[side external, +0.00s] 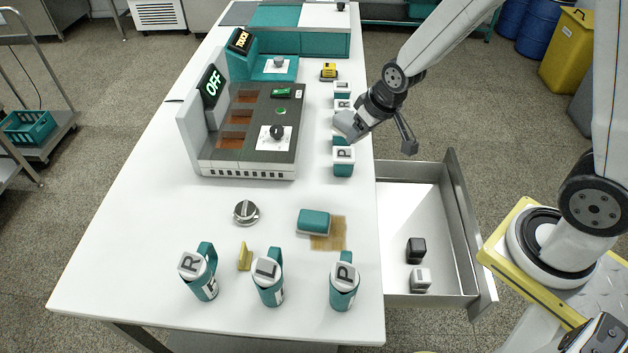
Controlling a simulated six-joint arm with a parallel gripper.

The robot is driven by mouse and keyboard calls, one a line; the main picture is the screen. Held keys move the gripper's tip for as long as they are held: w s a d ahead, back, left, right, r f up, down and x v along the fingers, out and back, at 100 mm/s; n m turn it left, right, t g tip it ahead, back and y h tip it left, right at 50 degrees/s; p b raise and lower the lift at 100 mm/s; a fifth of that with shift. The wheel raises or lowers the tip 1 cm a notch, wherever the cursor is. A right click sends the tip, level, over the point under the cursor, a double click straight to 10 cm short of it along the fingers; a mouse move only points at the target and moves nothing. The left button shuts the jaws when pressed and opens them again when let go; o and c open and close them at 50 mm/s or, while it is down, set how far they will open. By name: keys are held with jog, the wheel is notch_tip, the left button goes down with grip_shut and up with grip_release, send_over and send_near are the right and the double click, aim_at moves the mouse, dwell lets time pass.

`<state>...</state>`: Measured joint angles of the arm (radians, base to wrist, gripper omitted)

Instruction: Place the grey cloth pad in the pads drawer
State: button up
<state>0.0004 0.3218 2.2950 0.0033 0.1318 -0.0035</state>
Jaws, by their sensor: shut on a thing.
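The drawer is pulled out to the right of the table. A black block (416,250) and a light grey block (420,280) lie in its near part. The far part of the drawer floor is bare.
Lettered canisters (343,161) line the table's right edge beside my wrist. The mill (250,140) stands behind them, its sign reading OFF. A teal pad (313,221) lies partly on a tan cloth (330,238). Lettered teal mugs (344,287) stand at the front.

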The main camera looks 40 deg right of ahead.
jog(key=shift+w, duration=0.1)
jog(key=w+a+f+n+y, duration=0.25)
jog(key=w+a+n, duration=0.25)
jog(key=w+a, duration=1.2)
jog(key=s+a+f+n+g, duration=0.1)
jog(key=a+f+n, duration=0.1)
jog(key=a, duration=1)
jog(key=a+f+n+y, duration=0.1)
jog(key=a+f+n, duration=0.2)
jog(key=a, duration=0.9)
jog(key=shift+s+n+g, duration=0.35)
jog(key=shift+n+g, duration=0.05)
jog(key=shift+f, duration=0.1)
jog(key=shift+f, duration=2.5)
